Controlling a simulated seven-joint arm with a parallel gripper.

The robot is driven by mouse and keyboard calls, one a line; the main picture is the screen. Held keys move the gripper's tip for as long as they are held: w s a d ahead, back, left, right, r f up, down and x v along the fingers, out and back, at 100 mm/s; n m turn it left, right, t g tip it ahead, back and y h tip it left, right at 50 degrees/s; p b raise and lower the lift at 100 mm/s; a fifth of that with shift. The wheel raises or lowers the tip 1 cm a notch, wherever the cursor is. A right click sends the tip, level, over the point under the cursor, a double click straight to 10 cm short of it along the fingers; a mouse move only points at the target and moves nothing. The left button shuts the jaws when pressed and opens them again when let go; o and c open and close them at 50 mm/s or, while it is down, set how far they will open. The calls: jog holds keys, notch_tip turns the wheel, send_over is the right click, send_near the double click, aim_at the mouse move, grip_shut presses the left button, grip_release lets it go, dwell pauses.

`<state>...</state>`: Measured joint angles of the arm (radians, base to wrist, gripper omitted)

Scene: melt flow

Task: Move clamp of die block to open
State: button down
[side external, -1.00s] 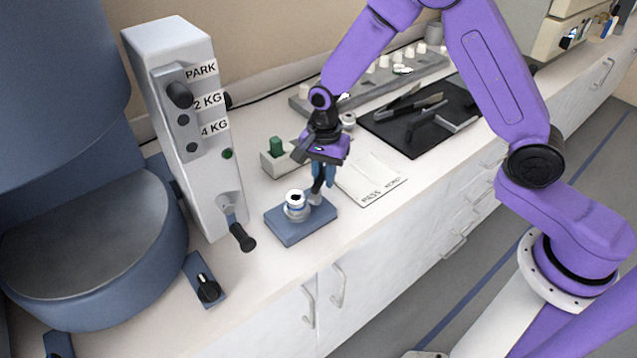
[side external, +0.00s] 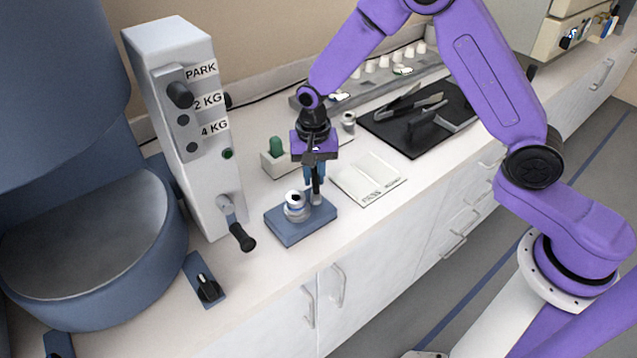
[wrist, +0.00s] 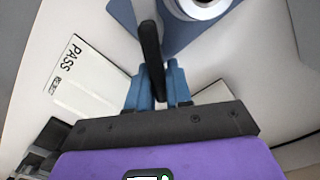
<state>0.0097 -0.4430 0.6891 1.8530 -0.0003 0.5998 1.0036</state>
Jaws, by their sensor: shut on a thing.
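The die block (side external: 301,226) is a blue plate on the bench with a round silver die (side external: 295,206) on it. Its dark bore shows at the top of the wrist view, where the die (wrist: 201,6) is partly cut off. The clamp (side external: 316,187) is a black lever on a small grey foot at the block's right rear edge, standing close to upright beside the die. My gripper (side external: 315,172) is above that edge, its blue fingers shut on the clamp lever. In the wrist view the black lever (wrist: 151,45) runs between the fingertips of my gripper (wrist: 158,85).
A white booklet marked PASS (side external: 368,178) lies right of the block. A small tray with a green plug (side external: 276,147) is behind it. The tall tester with a black-handled lever (side external: 242,237) stands left. A black mat with tools (side external: 420,118) lies back right.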

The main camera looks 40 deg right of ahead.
jog(key=shift+a, duration=0.1)
jog(key=n, duration=0.1)
jog(key=a+n, duration=0.1)
jog(key=n, duration=0.1)
jog(key=shift+w+a+n, duration=0.15)
jog(key=shift+w+n, duration=0.15)
jog(key=shift+a+n, duration=0.45)
jog(key=shift+n, duration=0.75)
jog(key=c, duration=1)
grip_release()
jog(key=shift+c, duration=0.2)
jog(key=shift+d+r, duration=0.1)
notch_tip(320, 180, up, 8)
